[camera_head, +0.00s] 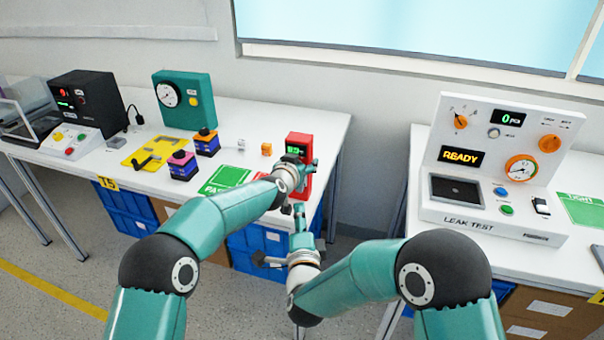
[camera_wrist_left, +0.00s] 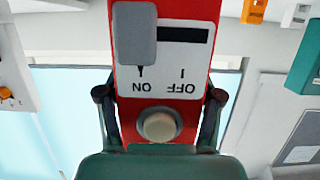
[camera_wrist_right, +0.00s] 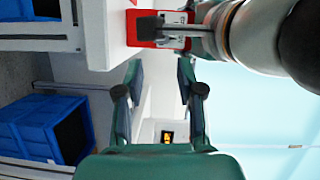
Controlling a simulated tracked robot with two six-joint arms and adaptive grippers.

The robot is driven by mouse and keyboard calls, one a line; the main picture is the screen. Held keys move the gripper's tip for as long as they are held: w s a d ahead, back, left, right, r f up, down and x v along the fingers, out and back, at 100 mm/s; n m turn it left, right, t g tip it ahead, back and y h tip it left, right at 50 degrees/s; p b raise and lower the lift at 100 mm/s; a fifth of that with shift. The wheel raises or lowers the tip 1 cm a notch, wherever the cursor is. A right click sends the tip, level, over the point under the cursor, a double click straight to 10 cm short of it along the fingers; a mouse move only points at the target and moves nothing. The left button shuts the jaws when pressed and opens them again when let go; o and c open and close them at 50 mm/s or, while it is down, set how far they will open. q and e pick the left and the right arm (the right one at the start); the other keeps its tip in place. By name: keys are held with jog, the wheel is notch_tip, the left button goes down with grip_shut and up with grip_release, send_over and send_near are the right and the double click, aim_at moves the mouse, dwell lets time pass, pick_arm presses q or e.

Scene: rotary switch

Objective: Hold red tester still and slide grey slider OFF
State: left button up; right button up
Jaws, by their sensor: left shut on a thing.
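The red tester (camera_head: 304,138), with a lit green display, stands at the right end of the left table. My left gripper (camera_head: 296,174) is shut on it; in the left wrist view its fingers lie along both sides of the red body (camera_wrist_left: 126,92). The grey slider (camera_wrist_left: 135,32) covers the ON end of the dark slot, and the OFF end is bare. A round pale knob (camera_wrist_left: 159,125) sits between the fingers. My right gripper (camera_head: 298,240) is open and empty, below and in front of the tester.
Blue crates (camera_wrist_right: 45,128) stand under the table. A gap separates this table from the one with the leak test panel (camera_head: 490,150).

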jog(key=s+a+n+y, duration=0.1)
jog(key=a+n+y, duration=0.1)
jog(key=a+y, duration=0.3)
jog(key=n+g+y, duration=0.1)
jog(key=n+y, duration=0.1)
send_near(301, 191)
jog(key=x, duration=0.9)
jog(key=shift+r, duration=0.15)
grip_shut()
